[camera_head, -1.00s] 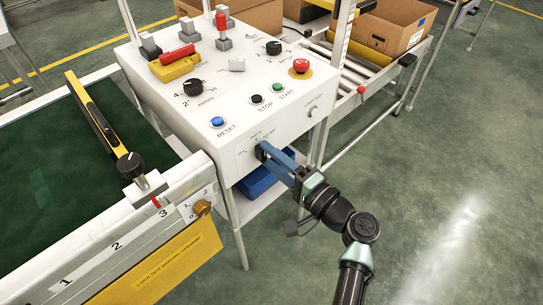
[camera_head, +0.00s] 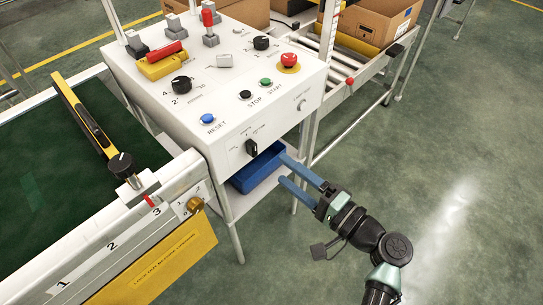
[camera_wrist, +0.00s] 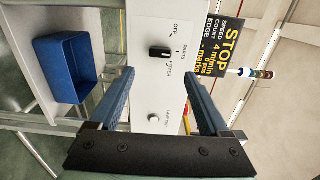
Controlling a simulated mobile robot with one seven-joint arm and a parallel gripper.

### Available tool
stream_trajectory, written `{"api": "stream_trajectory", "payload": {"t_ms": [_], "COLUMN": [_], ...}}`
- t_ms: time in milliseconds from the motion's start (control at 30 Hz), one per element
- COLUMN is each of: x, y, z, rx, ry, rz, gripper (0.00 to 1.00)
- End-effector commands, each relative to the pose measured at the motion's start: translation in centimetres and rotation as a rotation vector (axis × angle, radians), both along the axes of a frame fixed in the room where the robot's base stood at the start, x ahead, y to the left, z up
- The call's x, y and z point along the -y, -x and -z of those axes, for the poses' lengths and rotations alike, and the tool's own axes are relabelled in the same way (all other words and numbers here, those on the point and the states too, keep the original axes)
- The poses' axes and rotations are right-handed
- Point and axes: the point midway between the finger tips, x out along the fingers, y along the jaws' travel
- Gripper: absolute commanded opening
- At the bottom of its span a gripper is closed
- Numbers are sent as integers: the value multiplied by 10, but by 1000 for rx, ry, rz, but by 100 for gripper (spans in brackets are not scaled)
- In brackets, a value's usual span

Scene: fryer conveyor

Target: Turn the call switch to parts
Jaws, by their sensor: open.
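The call switch is a black knob (camera_head: 251,147) on the front face of the white control box (camera_head: 225,170). It stands upright in the head view, in line with the middle label, PARTS. In the wrist view the knob (camera_wrist: 160,53) lies sideways, its end towards the word PARTS, with OFF above and FITTER below. My gripper (camera_head: 283,171) is open and empty, its blue fingers apart from the knob, to its lower right. In the wrist view my gripper (camera_wrist: 158,72) has its fingers either side of the panel area below the knob.
A lamp test button (camera_head: 301,104) is right of the switch. RESET (camera_head: 208,118), STOP (camera_head: 245,94), START (camera_head: 265,82) and a red emergency button (camera_head: 289,61) are on top. A blue bin (camera_head: 256,172) sits below the box. Floor at right is clear.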

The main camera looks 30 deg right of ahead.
Motion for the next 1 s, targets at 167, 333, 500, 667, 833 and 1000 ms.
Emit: {"api": "stream_trajectory", "payload": {"t_ms": [167, 333, 500, 667, 833, 1000], "x": [12, 16, 17, 17, 17, 15], "y": [31, 44, 47, 47, 47, 42], "z": [0, 0, 0, 0, 0, -3], "rx": [-1, 0, 0, 0, -1, -2], "ry": [0, 1, 1, 1, 0, 20], "rz": [3, 1, 1, 0, 0, -4], "gripper": [80, 80, 80, 80, 80, 80]}}
